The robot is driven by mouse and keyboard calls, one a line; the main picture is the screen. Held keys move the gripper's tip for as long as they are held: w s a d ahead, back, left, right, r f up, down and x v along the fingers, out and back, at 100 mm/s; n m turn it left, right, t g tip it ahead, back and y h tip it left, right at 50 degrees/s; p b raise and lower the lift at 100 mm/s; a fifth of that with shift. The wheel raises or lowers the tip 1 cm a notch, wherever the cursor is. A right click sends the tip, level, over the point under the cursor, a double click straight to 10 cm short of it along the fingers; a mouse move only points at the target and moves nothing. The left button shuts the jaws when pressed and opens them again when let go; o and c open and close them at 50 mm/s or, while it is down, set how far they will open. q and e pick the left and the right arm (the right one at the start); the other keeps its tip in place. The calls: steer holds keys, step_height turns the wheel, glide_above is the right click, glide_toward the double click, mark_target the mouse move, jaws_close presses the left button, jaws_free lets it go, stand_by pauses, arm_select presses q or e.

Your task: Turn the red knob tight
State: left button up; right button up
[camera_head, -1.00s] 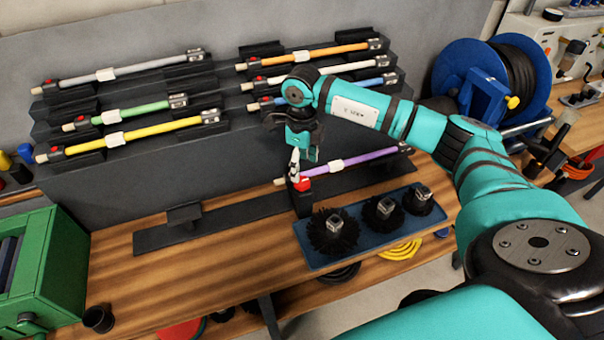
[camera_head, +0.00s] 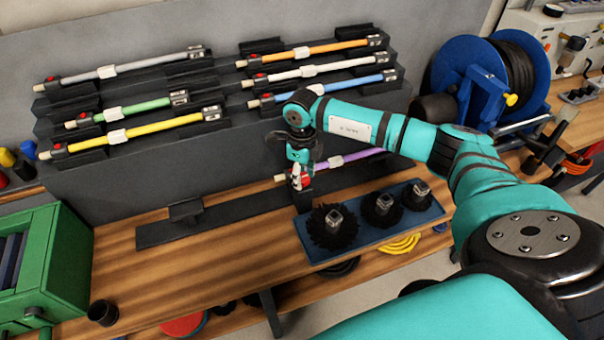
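The red knob (camera_head: 305,179) sits near the left end of the purple rod (camera_head: 355,158), which lies on a low black stand on the bench. My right gripper (camera_head: 299,176) points down from above, with its fingertips at the knob and partly covering it. The fingers are too small and overlapped to tell whether they are open or closed on the knob. My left gripper is out of view.
A blue tray (camera_head: 320,252) with black round brushes (camera_head: 334,228) stands just in front of the rod. Several coloured rods rest on the dark rack (camera_head: 230,165) behind. A green box (camera_head: 55,262) stands at left.

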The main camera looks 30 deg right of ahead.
steer(key=c, duration=0.4)
steer(key=shift+m, duration=0.4)
steer(key=m+b, duration=0.1)
steer(key=m, duration=0.1)
steer(key=shift+m+b, duration=0.3)
steer(key=shift+m, duration=0.1)
steer(key=m+b, duration=0.1)
steer(key=m, duration=0.3)
steer(key=shift+m, duration=0.3)
steer(key=m+b, duration=0.1)
steer(key=m, duration=0.8)
steer(key=shift+w+r+m+b, duration=0.1)
steer(key=shift+m+b, duration=0.2)
steer(key=shift+m, duration=0.1)
